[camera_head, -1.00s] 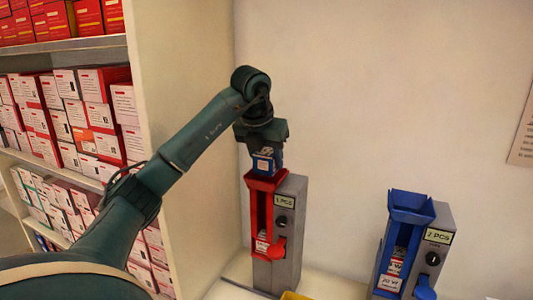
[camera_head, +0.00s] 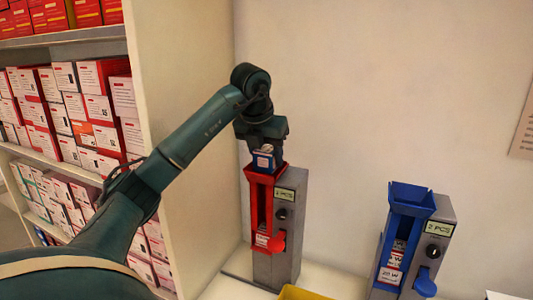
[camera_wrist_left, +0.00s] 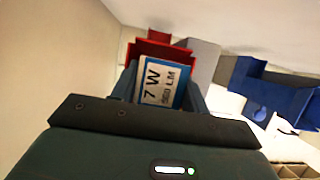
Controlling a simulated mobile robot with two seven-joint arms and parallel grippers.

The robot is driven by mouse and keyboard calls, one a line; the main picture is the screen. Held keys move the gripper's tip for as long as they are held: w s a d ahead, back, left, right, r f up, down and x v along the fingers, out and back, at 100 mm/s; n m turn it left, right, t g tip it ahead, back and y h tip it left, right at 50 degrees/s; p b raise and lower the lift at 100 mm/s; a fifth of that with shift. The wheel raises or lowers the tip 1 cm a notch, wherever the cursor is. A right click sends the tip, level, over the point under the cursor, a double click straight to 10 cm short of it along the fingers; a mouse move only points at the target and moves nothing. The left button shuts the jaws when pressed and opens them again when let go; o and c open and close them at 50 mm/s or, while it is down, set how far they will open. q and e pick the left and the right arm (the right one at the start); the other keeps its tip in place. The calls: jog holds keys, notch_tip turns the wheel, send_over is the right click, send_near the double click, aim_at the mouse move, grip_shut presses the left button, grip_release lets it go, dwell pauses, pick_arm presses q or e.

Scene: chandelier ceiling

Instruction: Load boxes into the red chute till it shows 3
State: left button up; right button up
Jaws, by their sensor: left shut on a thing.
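The red chute (camera_head: 253,210) stands upright on the counter against a grey housing whose display (camera_head: 285,195) is too small to read surely now. One or more white-and-red boxes (camera_head: 262,239) lie at its bottom. My left gripper (camera_head: 265,148) is over the chute's top, shut on a blue-and-white box (camera_head: 264,159). The box is at the mouth of the chute, its lower part hidden by the red rim. In the left wrist view the box (camera_wrist_left: 157,83) shows "7 W" between the fingers, with the red chute (camera_wrist_left: 162,50) behind it. My right gripper is not in view.
A blue chute (camera_head: 401,215) with a display reading 2 PCS (camera_head: 440,228) stands to the right. A yellow container edge (camera_head: 303,293) shows at the bottom. Shelves of boxes (camera_head: 75,120) and a cream side panel (camera_head: 185,130) are at left.

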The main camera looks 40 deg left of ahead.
aim_at(267, 149)
pick_arm(q)
jog(key=shift+f+b, duration=0.45)
jog(key=shift+f, duration=0.3)
jog(key=o, duration=0.9)
jog(key=shift+r, duration=0.1)
jog(key=shift+o, duration=0.8)
notch_tip(267, 149, up, 3)
jog(key=shift+r+p, duration=0.15)
jog(key=shift+p, duration=1)
jog(key=shift+r, duration=2.3)
